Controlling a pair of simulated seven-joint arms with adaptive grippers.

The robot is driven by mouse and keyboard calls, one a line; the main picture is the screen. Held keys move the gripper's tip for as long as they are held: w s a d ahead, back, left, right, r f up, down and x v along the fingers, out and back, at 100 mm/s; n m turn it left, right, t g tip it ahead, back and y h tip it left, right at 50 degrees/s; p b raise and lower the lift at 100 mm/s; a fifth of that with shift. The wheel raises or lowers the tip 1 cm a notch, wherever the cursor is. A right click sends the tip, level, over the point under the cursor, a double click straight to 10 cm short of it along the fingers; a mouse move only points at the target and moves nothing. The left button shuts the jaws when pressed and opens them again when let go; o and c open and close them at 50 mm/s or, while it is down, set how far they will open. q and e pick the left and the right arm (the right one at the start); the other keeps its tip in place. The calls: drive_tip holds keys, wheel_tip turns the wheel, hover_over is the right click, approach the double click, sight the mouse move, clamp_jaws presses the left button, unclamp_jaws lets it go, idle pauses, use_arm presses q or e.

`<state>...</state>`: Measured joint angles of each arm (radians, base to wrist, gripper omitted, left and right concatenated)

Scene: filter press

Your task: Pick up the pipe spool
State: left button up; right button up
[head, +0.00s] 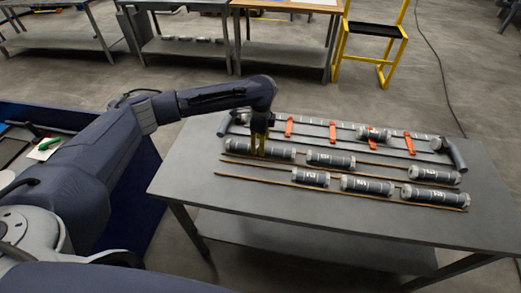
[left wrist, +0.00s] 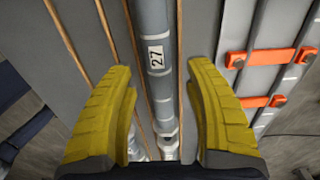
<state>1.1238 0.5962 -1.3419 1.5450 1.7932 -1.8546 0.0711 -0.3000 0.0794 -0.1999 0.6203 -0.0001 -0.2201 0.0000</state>
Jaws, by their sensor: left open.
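Several grey pipe spools with lighter end fittings lie in rows on the table. My left gripper (head: 259,152) is over the far-left spool (head: 236,146), yellow fingers pointing down. In the left wrist view the gripper (left wrist: 160,72) is open, with a grey spool (left wrist: 152,25) labelled "27" running lengthwise between its fingers. I cannot tell how far the fingertips are above the table. Other spools include the rear-middle one (head: 331,159), the rear-right one (head: 434,175), and front ones (head: 310,178), (head: 367,186) and (head: 435,196). My right gripper is not in view.
Thin brown strips (head: 335,192) separate the rows on the grey table (head: 190,165). Behind them is a pipe assembly with orange clamps (head: 289,127), a short spool (head: 373,133) on it and an angled end pipe (head: 455,155). The table's left and front parts are clear.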

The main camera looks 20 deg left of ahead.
use_arm(q)
drive_tip(key=shift+s+f, duration=0.1)
drive_tip(key=shift+f, duration=1.5)
drive_tip(key=shift+c, duration=0.5)
clamp_jaws()
